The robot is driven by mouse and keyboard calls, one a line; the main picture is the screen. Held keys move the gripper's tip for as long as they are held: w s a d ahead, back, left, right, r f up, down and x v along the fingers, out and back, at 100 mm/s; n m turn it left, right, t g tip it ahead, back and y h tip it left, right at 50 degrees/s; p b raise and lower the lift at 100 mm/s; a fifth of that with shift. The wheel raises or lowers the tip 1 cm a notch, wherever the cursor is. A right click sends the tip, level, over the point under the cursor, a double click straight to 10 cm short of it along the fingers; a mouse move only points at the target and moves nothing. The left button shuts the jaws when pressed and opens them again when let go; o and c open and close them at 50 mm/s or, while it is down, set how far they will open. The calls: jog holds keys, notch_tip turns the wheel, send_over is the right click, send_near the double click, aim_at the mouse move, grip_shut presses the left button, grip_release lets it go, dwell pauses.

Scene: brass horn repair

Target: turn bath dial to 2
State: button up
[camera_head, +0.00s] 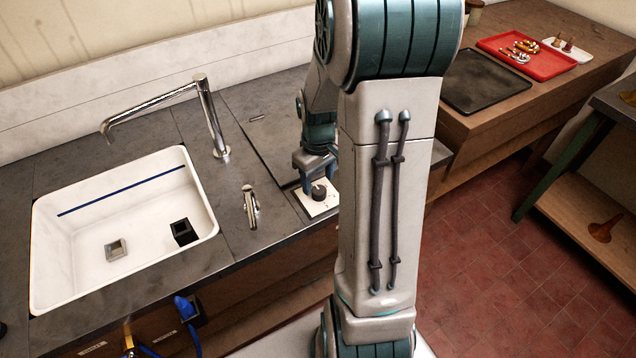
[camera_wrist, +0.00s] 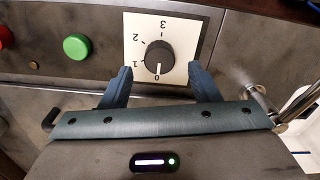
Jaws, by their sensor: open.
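The bath dial is a round dark knob (camera_wrist: 158,57) on a white square plate (camera_wrist: 185,28) marked 0, 1, 2 and 3. A pale pointer line on the knob points at 0. In the head view the knob (camera_head: 319,191) and its plate (camera_head: 319,208) are small, beside my arm and partly covered. My gripper (camera_wrist: 160,80) is open, with one blue finger on each side of the plate's 0 side. The knob lies just beyond and between the fingertips, and I see no grip on it. In the head view my gripper (camera_head: 316,167) is right above the dial.
A green button (camera_wrist: 76,46) and a red button (camera_wrist: 5,37) are left of the dial. The white sink (camera_head: 130,230), tall tap (camera_head: 210,120) and small metal lever (camera_head: 250,207) are to its left. A black tray (camera_head: 486,80) and red tray (camera_head: 525,55) lie at right.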

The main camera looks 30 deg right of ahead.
aim_at(319, 191)
jog(key=shift+f, duration=1.4)
jog(key=c, duration=1)
